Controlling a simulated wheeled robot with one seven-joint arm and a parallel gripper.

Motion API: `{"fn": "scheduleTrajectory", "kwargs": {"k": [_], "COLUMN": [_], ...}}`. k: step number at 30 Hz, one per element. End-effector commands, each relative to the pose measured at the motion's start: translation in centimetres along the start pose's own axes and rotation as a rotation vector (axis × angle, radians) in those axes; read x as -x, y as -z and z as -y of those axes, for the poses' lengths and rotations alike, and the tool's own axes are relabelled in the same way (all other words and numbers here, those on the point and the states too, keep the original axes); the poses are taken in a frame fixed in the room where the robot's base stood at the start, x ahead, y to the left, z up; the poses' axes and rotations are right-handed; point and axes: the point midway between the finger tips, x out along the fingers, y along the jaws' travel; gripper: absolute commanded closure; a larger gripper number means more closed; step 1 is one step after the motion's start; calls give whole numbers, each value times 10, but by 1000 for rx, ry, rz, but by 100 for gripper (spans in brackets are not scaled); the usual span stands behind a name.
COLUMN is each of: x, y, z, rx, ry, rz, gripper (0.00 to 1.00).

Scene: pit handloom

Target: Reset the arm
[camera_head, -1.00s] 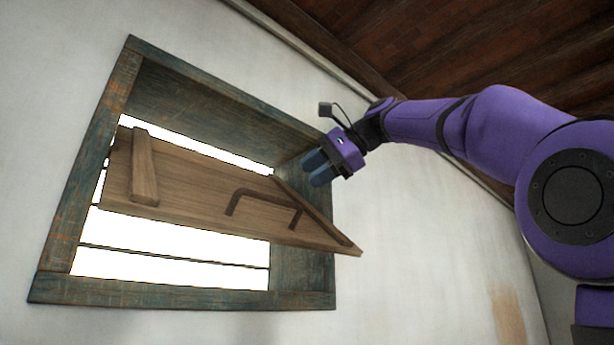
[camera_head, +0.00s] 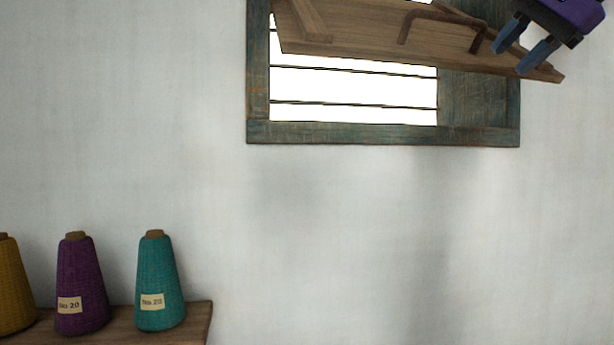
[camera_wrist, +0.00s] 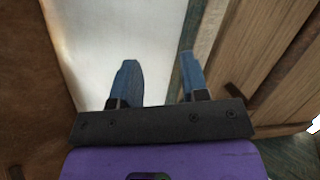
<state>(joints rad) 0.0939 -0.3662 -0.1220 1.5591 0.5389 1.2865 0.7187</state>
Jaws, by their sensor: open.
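My gripper (camera_head: 526,48) is at the top right of the head view, in front of the right end of the window shutter. It is open, with nothing between its two blue fingers. In the wrist view my gripper (camera_wrist: 157,82) points toward the white wall, with the wooden shutter (camera_wrist: 260,60) to its right. The shutter (camera_head: 350,40) is a plank panel with a dark bent handle (camera_head: 440,18). It stands tilted out from the window frame. The fingers overlap the shutter's right end in the head view; I cannot tell whether they touch it.
The weathered blue-green window frame (camera_head: 380,133) is set in a white wall (camera_head: 350,230). At lower left a wooden shelf (camera_head: 190,322) holds a teal yarn cone (camera_head: 160,275), a purple one (camera_head: 80,285) and a yellow one (camera_head: 12,290). The wall below the window is clear.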

Motion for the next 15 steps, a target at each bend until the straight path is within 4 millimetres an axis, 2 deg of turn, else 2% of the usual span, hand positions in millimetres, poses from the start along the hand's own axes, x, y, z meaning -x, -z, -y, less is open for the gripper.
{"fn": "scheduleTrajectory", "kwargs": {"k": [1,6,8,15], "x": [-12,-51,-64,-110], "y": [-10,-37,-49,-93], "z": [-22,-98,-127,-248], "rx": [48,258,340,695], "ry": [-36,-169,-216,-403], "rz": [-4,-19,-18,19], "gripper": [59,59,59,59]}}
